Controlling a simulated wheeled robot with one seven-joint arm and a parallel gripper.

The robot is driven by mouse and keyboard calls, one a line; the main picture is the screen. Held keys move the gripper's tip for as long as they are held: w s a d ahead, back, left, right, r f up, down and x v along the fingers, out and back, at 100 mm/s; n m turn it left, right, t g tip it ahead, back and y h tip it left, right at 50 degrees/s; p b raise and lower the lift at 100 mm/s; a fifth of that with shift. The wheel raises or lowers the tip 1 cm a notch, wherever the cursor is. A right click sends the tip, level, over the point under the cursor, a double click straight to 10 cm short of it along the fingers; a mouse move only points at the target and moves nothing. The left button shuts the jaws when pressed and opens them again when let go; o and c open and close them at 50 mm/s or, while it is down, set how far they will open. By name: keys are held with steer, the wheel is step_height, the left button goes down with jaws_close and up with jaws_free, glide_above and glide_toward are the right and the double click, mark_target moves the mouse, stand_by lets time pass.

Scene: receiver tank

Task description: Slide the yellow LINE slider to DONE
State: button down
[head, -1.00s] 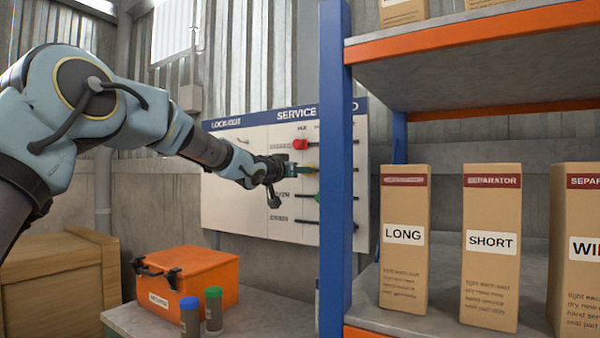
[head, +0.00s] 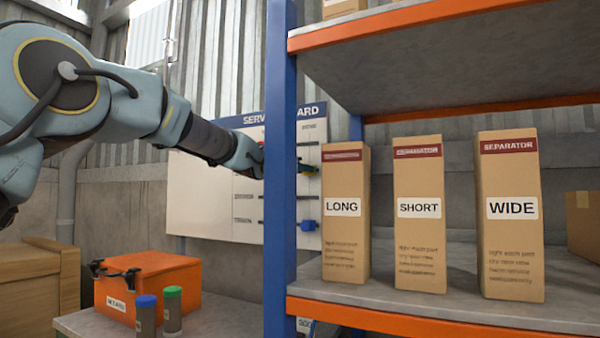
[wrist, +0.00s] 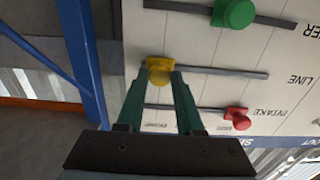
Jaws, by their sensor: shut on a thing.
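The yellow LINE knob (wrist: 159,70) sits between the fingertips of my gripper (wrist: 160,78) in the wrist view, where the board appears upside down. My gripper is shut on it. The knob is at the left end of the LINE slot (wrist: 215,70) in that view, which is the right side of the board in the head view.
A red knob (wrist: 237,115) on the INTAKE slot and a green knob (wrist: 234,12) flank the LINE slot. The blue shelf post (head: 280,160) stands close to my arm. Separator boxes (head: 346,230) stand on the shelf; an orange case (head: 150,285) is lower left.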

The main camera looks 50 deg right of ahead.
steer(key=c, duration=0.5)
jaws_free()
steer(key=shift+s+d, duration=0.1)
steer(key=shift+s, duration=0.15)
steer(key=shift+c, duration=0.2)
steer(key=b+v, duration=0.1)
steer(key=v, duration=0.9)
steer(key=shift+a, duration=0.4)
